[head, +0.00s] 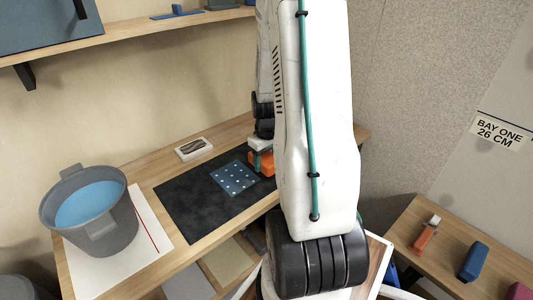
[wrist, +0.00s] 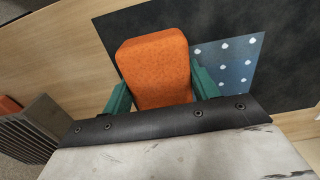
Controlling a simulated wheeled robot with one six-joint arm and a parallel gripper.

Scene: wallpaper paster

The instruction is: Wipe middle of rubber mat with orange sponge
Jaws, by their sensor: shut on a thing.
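The orange sponge (wrist: 155,70) is held between the two green fingers of my gripper (wrist: 158,92) in the wrist view. In the head view the sponge (head: 263,162) shows beside my gripper (head: 259,147), partly hidden by my arm. It is over the right part of the black rubber mat (head: 185,205). The mat also shows in the wrist view (wrist: 290,40). A blue patch with white dots (head: 235,178) lies on the middle of the mat, just left of the sponge. I cannot tell whether the sponge touches the mat.
A grey bucket of blue water (head: 92,245) stands on a white sheet (head: 158,236) at the left. A small white tray (head: 194,148) lies behind the mat. A side table (head: 420,215) at the right holds several coloured items. My arm hides the bench's right part.

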